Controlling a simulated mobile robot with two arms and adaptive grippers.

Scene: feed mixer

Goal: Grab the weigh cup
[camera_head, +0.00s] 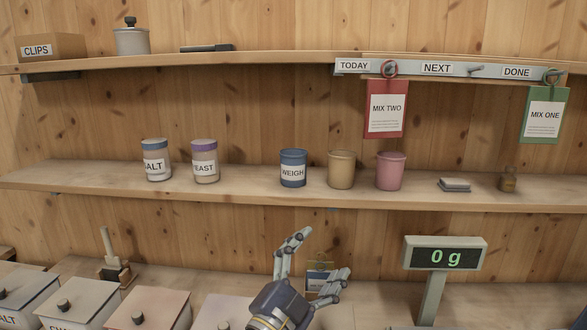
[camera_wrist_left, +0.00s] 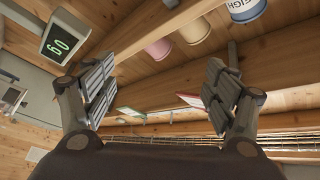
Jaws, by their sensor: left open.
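The weigh cup (camera_head: 293,172) is a blue cup with a white label reading WEIGH. It stands upright on the middle shelf, between the yeast jar and a tan cup. In the left wrist view the weigh cup (camera_wrist_left: 245,8) shows at the top right, cut off by the frame edge. My left gripper (camera_head: 318,258) is open and empty, below the shelf and in front of it, a little to the right of the cup. In the left wrist view its fingers (camera_wrist_left: 165,88) are spread wide with nothing between them. My right gripper is in neither view.
A tan cup (camera_head: 341,170) and a pink cup (camera_head: 391,171) stand right of the weigh cup. The salt jar (camera_head: 156,161) and yeast jar (camera_head: 204,162) stand left. A scale display (camera_head: 444,255) reading 0 g rises at the lower right. The middle shelf's edge (camera_head: 240,199) lies above my gripper.

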